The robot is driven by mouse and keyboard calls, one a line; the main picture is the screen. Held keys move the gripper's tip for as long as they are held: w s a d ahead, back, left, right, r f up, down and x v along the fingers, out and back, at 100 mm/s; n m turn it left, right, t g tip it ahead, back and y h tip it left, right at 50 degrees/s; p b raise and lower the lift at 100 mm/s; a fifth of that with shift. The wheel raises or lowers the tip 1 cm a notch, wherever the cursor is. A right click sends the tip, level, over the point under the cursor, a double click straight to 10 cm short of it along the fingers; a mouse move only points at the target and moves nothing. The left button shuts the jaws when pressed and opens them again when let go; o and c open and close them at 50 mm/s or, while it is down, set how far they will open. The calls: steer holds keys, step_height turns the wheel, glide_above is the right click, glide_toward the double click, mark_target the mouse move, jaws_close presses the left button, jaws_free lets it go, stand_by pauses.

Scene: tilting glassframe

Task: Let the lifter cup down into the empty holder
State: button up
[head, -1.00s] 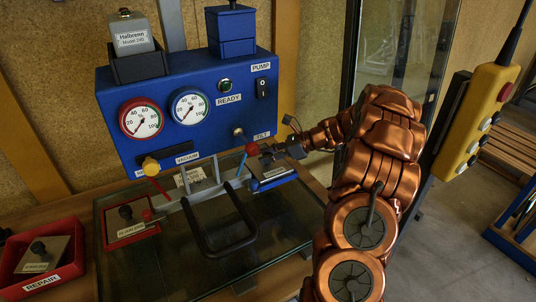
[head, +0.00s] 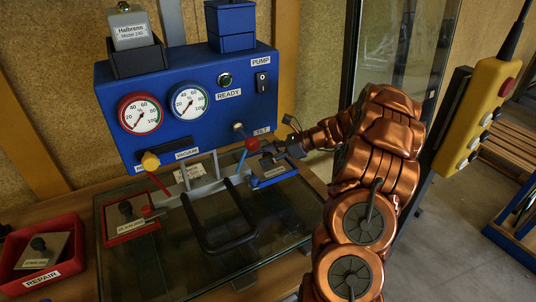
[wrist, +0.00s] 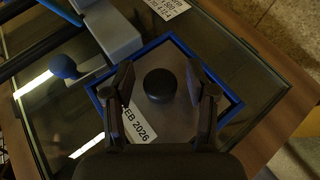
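A grey square lifter cup plate with a round black knob (wrist: 160,85) and a white label reading "FEB 2026" lies within a blue-rimmed holder (wrist: 236,104) in the wrist view. My gripper (wrist: 160,72) has its two fingers on either side of the knob, with a visible gap on both sides. In the head view, my gripper (head: 270,157) is over the blue holder (head: 276,179), at the right of the glass, and hides part of the cup. How fully the plate rests in the holder cannot be told.
A red-rimmed holder with a knobbed plate (head: 130,222) sits on the left of the glass. A red REPAIR tray (head: 68,272) holds another plate. A dark bar handle (head: 222,245) spans the middle, and a blue gauge panel (head: 190,140) stands behind. A red-knobbed lever (head: 253,144) is close beside my gripper.

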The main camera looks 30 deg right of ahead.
stand_by(0.3)
steer(key=v, duration=1.2)
stand_by(0.3)
